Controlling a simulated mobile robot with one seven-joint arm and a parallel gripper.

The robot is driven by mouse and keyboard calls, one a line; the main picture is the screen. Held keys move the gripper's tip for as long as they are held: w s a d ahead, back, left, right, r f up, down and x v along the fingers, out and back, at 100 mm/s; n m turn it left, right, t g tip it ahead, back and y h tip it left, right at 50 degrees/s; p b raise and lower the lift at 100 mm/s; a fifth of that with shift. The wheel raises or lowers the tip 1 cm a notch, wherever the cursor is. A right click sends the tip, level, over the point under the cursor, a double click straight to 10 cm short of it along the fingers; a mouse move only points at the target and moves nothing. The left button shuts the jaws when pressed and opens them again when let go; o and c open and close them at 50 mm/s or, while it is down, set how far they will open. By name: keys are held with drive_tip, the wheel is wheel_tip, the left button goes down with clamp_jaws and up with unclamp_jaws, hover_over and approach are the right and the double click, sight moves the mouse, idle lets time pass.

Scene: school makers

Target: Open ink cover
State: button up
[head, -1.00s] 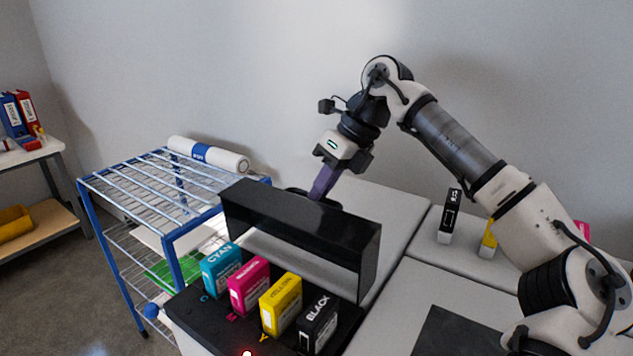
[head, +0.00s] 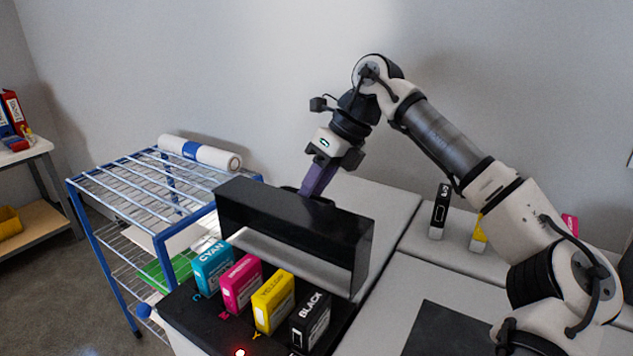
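The black ink cover (head: 300,222) stands raised on the printer, with its open side facing me. Below it the ink bay (head: 190,318) is exposed. In the bay stand a cyan cartridge (head: 212,270), a magenta cartridge (head: 242,283), a yellow cartridge (head: 273,301) and a black cartridge (head: 310,322). My gripper (head: 316,184) is behind the cover's top edge, with purple fingers pointing down. Its fingertips are partly hidden by the cover, so I cannot tell whether it touches the cover or how far apart the fingers are.
A blue wire rack (head: 165,190) with a paper roll (head: 200,152) stands on the left. A spare black cartridge (head: 439,212) and a yellow one (head: 479,236) stand on the grey surface at right, near my arm. A red light (head: 240,352) glows at the bay's front edge.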

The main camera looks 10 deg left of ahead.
drive_tip(key=b+v, duration=0.1)
drive_tip(key=v, duration=1.2)
drive_tip(key=shift+d+r, duration=0.15)
drive_tip(key=shift+r, duration=0.2)
drive_tip(key=shift+f, duration=0.1)
